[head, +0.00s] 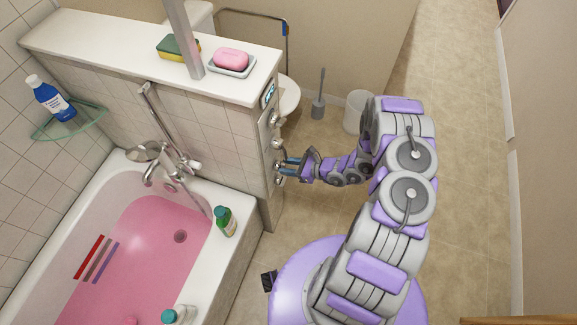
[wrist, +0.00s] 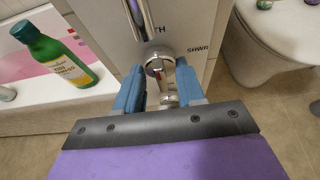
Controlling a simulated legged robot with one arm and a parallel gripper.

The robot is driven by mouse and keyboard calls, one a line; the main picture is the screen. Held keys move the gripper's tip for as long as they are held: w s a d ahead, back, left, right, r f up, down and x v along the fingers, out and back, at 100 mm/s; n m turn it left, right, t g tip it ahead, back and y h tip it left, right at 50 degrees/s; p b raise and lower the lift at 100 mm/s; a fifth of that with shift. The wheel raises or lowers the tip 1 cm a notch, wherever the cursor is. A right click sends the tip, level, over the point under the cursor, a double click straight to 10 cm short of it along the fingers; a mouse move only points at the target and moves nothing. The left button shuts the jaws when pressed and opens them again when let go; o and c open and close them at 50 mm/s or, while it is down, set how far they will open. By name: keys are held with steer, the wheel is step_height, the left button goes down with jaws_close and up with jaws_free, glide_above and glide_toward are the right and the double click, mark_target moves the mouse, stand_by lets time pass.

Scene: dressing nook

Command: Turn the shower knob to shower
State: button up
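The chrome shower knob (wrist: 157,67) is on a pale panel, between lettering ending in "TH" on its left and "SHWR" on its right. My gripper (wrist: 160,72) has one blue fingertip on each side of it; I cannot tell whether both press on it. The fingers partly hide the knob, and a second rounded chrome part (wrist: 168,100) shows below between them. In the head view my gripper (head: 286,168) reaches left to the lower part of the control panel (head: 267,130) on the end of the tiled half wall.
The bathtub (head: 238,262) holds pink water; a green bottle (head: 226,222) stands on its rim. A chrome bar handle (wrist: 147,22) rises above the knob. A toilet (wrist: 262,40), a brush (head: 318,108) and a white bin (head: 357,112) are behind. The floor at right is clear.

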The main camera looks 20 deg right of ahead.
steer(key=shift+d, duration=0.1)
steer(key=shift+c, duration=0.4)
jaws_close()
steer(key=shift+w+m+g+p, duration=0.1)
steer(key=shift+m+g+p, duration=0.25)
steer(key=shift+p, duration=0.5)
steer(key=shift+w+d+m+y+p, duration=0.15)
steer(key=shift+m+y+p, duration=0.15)
steer(key=shift+m+p, duration=0.2)
steer(key=shift+w+d+f+m+g+y+b, duration=0.2)
steer(key=shift+f+m+g+y+b, duration=0.25)
steer(key=shift+m+y+b, duration=1.1)
steer(key=shift+w+d+f+m+g+y+b, duration=0.15)
steer(key=shift+w+f+m+g+y+b, duration=0.3)
steer(key=shift+m, duration=1.95)
steer(key=shift+d+f+m+g+y+b, duration=0.2)
steer(key=shift+m+g+y+b, duration=0.35)
steer(key=shift+m+y+b, duration=1)
steer(key=shift+m+h+p, duration=0.3)
steer(key=shift+m+h, duration=0.25)
steer(key=shift+h, duration=0.1)
